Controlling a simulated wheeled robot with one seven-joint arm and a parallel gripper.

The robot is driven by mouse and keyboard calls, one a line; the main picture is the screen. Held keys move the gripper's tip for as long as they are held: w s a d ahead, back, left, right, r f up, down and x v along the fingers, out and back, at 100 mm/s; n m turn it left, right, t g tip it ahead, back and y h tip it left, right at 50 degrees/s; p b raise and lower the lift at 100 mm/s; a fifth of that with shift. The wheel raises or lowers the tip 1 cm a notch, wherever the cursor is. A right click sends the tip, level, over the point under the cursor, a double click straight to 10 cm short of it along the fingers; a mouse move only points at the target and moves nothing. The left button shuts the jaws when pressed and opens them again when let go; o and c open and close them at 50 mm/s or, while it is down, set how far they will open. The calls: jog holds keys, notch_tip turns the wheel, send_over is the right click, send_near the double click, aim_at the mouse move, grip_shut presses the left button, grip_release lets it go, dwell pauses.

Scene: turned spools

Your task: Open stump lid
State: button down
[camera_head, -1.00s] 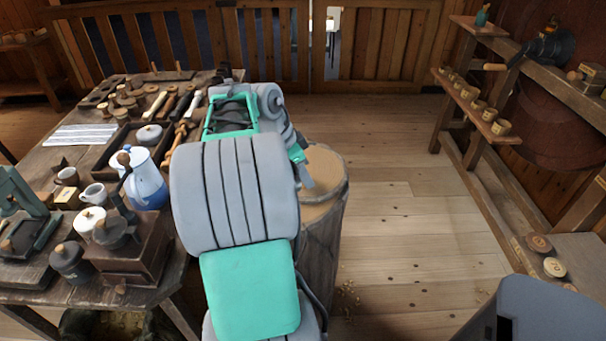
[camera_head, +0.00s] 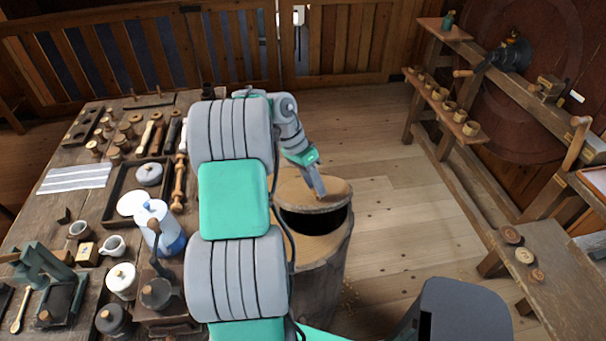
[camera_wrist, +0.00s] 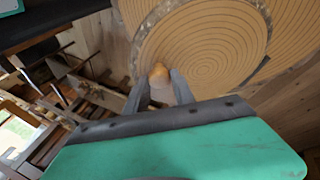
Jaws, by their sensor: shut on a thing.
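The stump (camera_head: 318,275) stands on the floor at the right of the workbench, partly behind my arm. Its round wooden lid (camera_head: 290,190) is raised and tilted at the far side, and a dark opening shows beneath its near edge. In the wrist view the lid (camera_wrist: 215,45) has concentric rings and a bark-like rim. My gripper (camera_head: 319,191) reaches the lid's top from behind. In the wrist view my gripper (camera_wrist: 157,82) is shut on the lid's small wooden knob (camera_wrist: 158,74). The inside of the stump is too dark to make out.
The workbench (camera_head: 58,213) on the left is crowded with a blue-and-white pot (camera_head: 160,225), mugs, jars and spools. A shelf rack (camera_head: 445,108) and a low bench (camera_head: 550,268) stand on the right. The plank floor (camera_head: 415,195) between is clear.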

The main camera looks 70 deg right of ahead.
jog(key=shift+w+d+r+y+p, duration=0.25)
jog(key=shift+d+r+p, duration=0.2)
jog(key=shift+p, duration=0.2)
jog(key=shift+w+d+r+y+p, duration=0.2)
jog(key=shift+d+r+y+p, duration=0.1)
jog(key=shift+r+p, duration=0.3)
jog(key=shift+f+g, duration=0.1)
jog(key=shift+g, duration=0.2)
jog(key=c, duration=1.1)
grip_release()
